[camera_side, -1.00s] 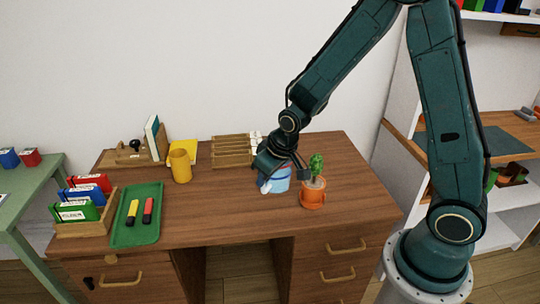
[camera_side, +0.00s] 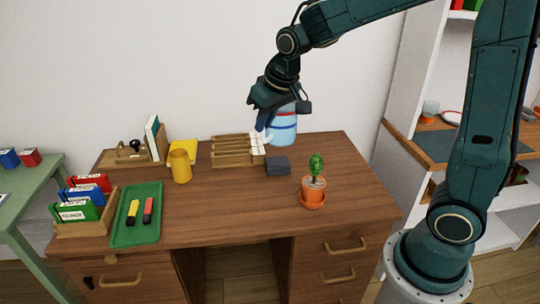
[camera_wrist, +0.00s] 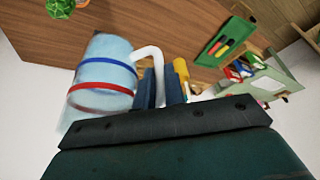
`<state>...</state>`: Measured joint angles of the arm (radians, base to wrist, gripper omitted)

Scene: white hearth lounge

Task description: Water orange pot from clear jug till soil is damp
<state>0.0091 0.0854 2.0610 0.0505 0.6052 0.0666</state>
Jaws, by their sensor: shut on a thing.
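The clear jug (camera_side: 282,127) looks pale blue, with a red band and a blue band and a white handle. The pot is right of and below the jug. How damp its soil is cannot be told.
A dark grey block (camera_side: 278,166) sits on the desk below the jug. A wooden rack (camera_side: 232,152), a yellow mug (camera_side: 180,166) and a green tray (camera_side: 122,232) with markers stand to the left. The desk in front of the block is clear.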

